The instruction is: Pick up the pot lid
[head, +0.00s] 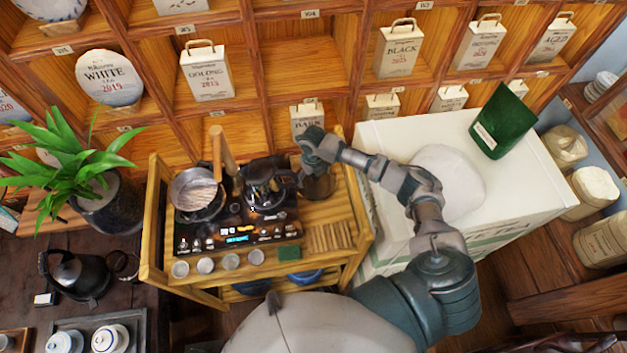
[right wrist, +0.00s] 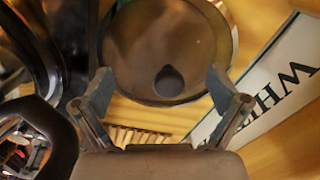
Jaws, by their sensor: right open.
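The pot lid is a round, dark brownish disc with a small dark knob. In the right wrist view the lid (right wrist: 190,40) lies ahead of my right gripper (right wrist: 160,92), with its knob between the two spread fingertips and nothing held. In the head view the lid (head: 319,188) lies on the wooden cart, right of the dark pot (head: 265,187), and my gripper and wrist partly cover it. My right gripper (head: 302,178) is open over the lid's left side. I cannot tell its exact height above the knob. My left gripper is not in view.
The pot stands close left on a black stove (head: 237,232), beside a metal pan (head: 193,189). Small cups (head: 230,261), a green block (head: 289,254) and a slatted wooden piece (head: 330,237) lie in front. A large white tea box (head: 520,170) stands right of the cart.

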